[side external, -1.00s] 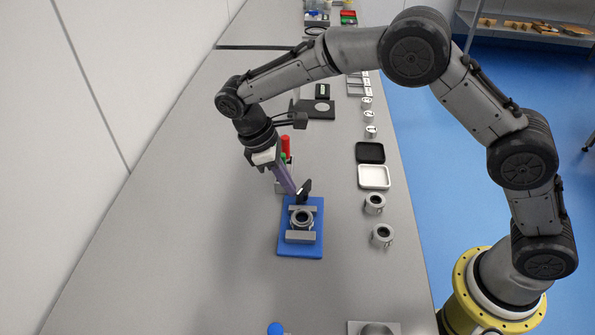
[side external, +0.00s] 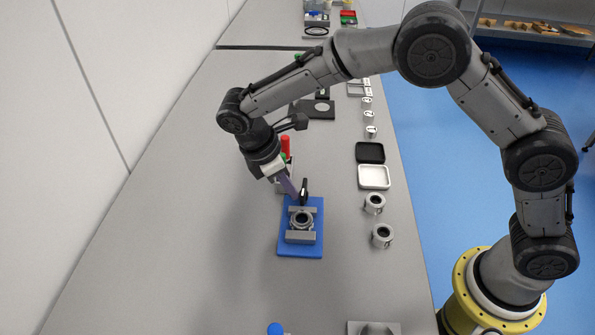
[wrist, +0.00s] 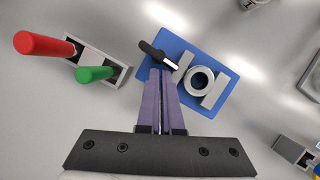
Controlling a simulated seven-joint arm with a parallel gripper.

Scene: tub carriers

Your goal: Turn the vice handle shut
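The vice has a blue base (side external: 286,245) with two grey jaws (side external: 300,236) and a grey ring-shaped part (side external: 301,219) between them. Its black handle (side external: 304,187) stands at the far end of the base. In the wrist view the handle (wrist: 155,53) lies slanted just beyond my fingertips, with a light-coloured piece near its right end. My gripper (side external: 293,192) has purple fingers, close together with only a thin gap, and seems to hold nothing. In the wrist view the fingertips (wrist: 163,73) are beside the handle; I cannot tell whether they touch it.
A grey holder (wrist: 100,68) with a red-handled tool (wrist: 42,44) and a green-handled one (wrist: 94,74) stands close behind the vice. Grey cylinders (side external: 382,235) and black and white trays (side external: 374,177) line the bench's right side. The bench left of the vice is clear.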

